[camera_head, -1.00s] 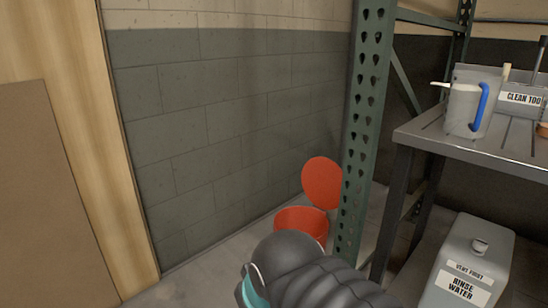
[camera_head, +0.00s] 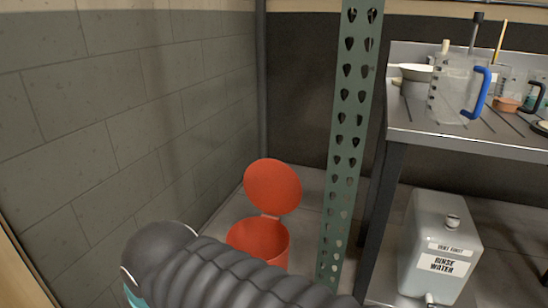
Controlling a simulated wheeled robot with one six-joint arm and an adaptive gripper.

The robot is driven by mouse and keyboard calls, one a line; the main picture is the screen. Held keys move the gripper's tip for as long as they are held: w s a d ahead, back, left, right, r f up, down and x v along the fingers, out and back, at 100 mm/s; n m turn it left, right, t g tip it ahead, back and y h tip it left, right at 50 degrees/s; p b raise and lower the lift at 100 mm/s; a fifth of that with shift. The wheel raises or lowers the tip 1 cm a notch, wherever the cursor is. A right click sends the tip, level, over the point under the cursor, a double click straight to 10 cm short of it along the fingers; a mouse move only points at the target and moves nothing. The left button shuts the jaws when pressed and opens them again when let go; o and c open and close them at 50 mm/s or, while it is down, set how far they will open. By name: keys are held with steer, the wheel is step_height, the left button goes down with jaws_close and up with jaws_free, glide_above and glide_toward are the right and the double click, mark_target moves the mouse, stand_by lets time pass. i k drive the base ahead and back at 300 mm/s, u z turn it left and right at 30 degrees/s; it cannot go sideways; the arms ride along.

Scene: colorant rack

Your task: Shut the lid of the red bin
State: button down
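The red bin (camera_head: 262,240) stands on the floor near the block wall, left of the green perforated post. Its round red lid (camera_head: 272,186) is raised, tilted up at the back of the bin and joined to it by a hinge piece at the rim. The bin's mouth is open. A dark ribbed part of my arm crosses the bottom of the view and hides the bin's lower front. My gripper is not in the picture.
The green post (camera_head: 350,150) rises just right of the bin. A metal table (camera_head: 470,140) with a jug (camera_head: 452,90) stands further right. A grey rinse water container (camera_head: 440,245) sits below it. The block wall (camera_head: 130,110) bounds the left.

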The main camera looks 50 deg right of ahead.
mark_target(273, 187)
steer(key=z, duration=0.8)
steer(key=i, duration=0.9)
steer(key=z, duration=0.95)
